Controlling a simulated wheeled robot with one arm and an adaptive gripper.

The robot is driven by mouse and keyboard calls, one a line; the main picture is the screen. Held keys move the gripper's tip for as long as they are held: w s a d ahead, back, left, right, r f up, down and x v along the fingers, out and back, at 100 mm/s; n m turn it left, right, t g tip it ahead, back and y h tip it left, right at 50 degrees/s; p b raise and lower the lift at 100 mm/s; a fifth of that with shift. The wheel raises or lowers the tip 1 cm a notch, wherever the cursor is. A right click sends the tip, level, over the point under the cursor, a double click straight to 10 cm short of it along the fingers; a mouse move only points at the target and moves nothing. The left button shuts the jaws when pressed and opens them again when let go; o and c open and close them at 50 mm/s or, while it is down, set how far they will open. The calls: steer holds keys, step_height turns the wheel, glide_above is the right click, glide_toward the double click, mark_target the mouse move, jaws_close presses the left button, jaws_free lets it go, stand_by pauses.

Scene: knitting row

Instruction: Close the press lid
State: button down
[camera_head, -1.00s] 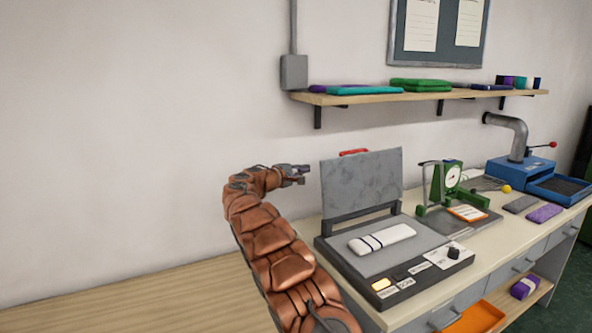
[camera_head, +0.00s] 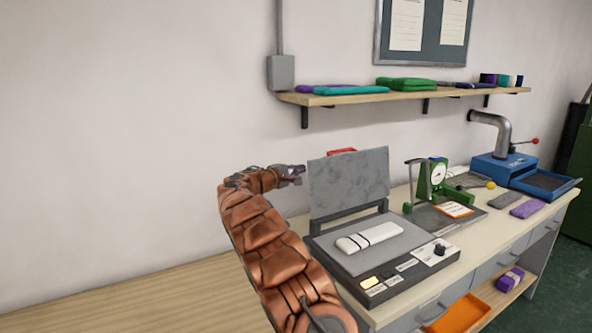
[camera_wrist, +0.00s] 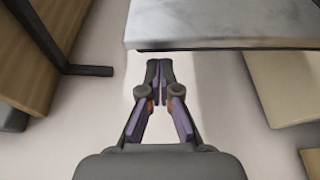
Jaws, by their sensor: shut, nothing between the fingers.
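The press lid (camera_head: 349,181) is a grey plate standing upright, open, at the back of the press base (camera_head: 352,266). A red handle (camera_head: 341,151) shows behind its top edge. A white folded piece with dark stripes (camera_head: 368,237) lies on the press bed. My gripper (camera_head: 299,171) is shut and empty, just left of the lid's upper left edge in the head view. In the wrist view my gripper (camera_wrist: 160,64) points toward the edge of the grey lid (camera_wrist: 225,22). I cannot tell whether the fingertips touch it.
A wall shelf (camera_head: 410,97) with folded fabrics is above the lid. A green dial device (camera_head: 433,178) and a blue machine (camera_head: 505,168) stand to the right on the bench. The bench left of the press (camera_head: 120,304) is bare.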

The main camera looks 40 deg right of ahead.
steer(key=shift+s+a+r, duration=0.1)
steer(key=shift+s, duration=0.5)
steer(key=shift+a, duration=0.1)
steer(key=shift+s+b, duration=0.15)
steer(key=shift+b, duration=0.3)
